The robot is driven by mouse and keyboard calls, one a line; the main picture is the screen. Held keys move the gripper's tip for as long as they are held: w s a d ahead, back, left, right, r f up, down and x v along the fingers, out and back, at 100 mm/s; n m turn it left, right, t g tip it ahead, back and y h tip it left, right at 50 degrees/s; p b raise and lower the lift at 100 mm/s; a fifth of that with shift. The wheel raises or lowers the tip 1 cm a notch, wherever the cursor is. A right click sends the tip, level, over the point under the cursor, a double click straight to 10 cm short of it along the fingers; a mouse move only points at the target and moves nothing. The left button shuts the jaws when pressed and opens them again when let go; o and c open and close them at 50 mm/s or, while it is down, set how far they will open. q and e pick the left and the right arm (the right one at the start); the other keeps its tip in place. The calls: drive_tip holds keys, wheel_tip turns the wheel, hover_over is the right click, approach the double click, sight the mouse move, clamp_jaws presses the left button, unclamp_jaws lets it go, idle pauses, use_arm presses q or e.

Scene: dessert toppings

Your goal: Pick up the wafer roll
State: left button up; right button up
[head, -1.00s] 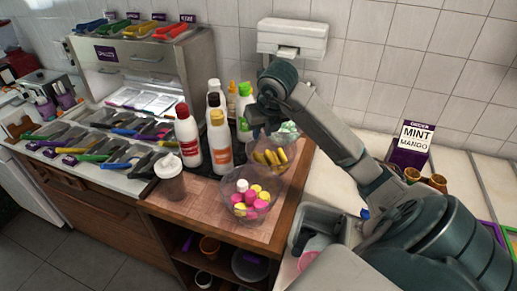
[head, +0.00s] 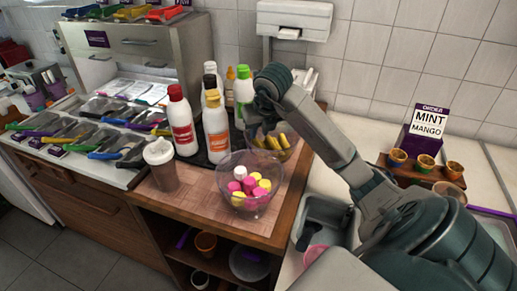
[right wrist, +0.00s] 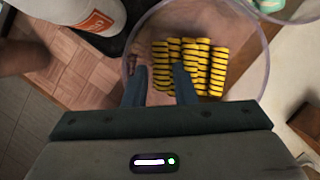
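The wafer rolls (head: 278,142) are yellow with dark stripes and lie side by side in a clear round bowl (head: 290,151) at the back right of the wooden counter. In the right wrist view several wafer rolls (right wrist: 197,62) show in the clear bowl (right wrist: 262,50). My right gripper (right wrist: 160,74) is open, with its two fingers apart over the near left part of the bowl. The leftmost roll shows just beyond the gap between the fingertips, and nothing is clearly held. In the head view my right gripper (head: 258,130) reaches down at the bowl. My left gripper is out of view.
Sauce bottles (head: 217,130) stand close left of the wafer bowl. A clear bowl of pink, yellow and white sweets (head: 246,190) and a lidded shaker (head: 161,165) stand in front. A "MINT MANGO" order sign (head: 428,121) and small cups (head: 425,163) are at right.

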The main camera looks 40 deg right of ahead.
sight(258, 142)
drive_tip(key=p+x, duration=0.1)
drive_tip(key=x, duration=0.2)
drive_tip(key=shift+s+f+p, duration=0.3)
drive_tip(key=shift+f+p, duration=0.05)
drive_tip(key=shift+f, duration=0.1)
drive_tip(key=shift+w+f, duration=0.2)
drive_tip(key=shift+f, duration=0.15)
drive_tip(key=c, duration=0.4)
